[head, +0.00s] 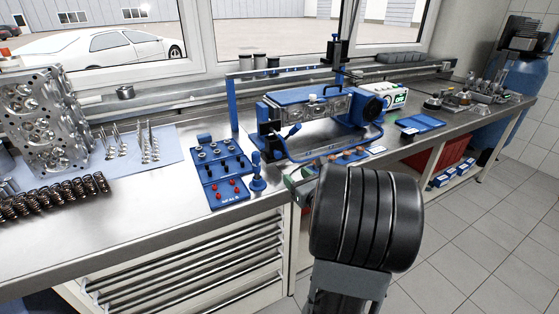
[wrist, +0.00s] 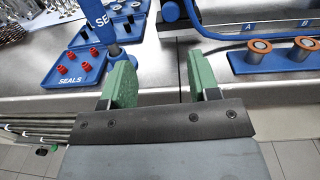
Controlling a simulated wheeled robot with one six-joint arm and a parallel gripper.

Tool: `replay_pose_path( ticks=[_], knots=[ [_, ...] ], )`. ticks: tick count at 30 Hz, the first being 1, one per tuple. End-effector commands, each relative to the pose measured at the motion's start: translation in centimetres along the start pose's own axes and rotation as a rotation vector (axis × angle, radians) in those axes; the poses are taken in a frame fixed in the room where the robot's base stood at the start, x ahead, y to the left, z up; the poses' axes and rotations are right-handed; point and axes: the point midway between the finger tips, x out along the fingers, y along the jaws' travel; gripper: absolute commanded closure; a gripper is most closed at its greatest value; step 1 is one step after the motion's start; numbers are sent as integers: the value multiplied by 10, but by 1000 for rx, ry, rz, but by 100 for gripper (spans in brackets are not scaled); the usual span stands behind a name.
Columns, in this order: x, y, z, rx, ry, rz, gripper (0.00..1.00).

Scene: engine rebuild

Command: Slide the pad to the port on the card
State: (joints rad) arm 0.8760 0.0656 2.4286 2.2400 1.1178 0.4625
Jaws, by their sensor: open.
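My gripper (wrist: 162,80) is open and empty in the wrist view, its two green-faced fingers spread above the bench's front edge. In the head view my arm hides most of it. A blue fixture (head: 292,97) holds a metal engine part on the bench, with a blue tube frame (head: 300,157) in front. The tube's end also shows at the top of the wrist view (wrist: 171,12). A small white card (head: 377,150) lies right of the fixture's front; its print is too small to read. I cannot tell which part is the pad, nor make out the port.
A blue post (wrist: 101,20) and the SEALS tray (wrist: 72,70) with red seals stand left. Springs (head: 60,195) and a cylinder head (head: 40,120) are farther left.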

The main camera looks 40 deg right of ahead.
Motion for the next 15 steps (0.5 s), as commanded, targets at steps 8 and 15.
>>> replay_pose_path(
  ticks=[8,15],
  knots=[
    [30,-12,-2,34,-13,-42,44],
    [78,-14,-1,31,-11,-40,44]
  ],
)
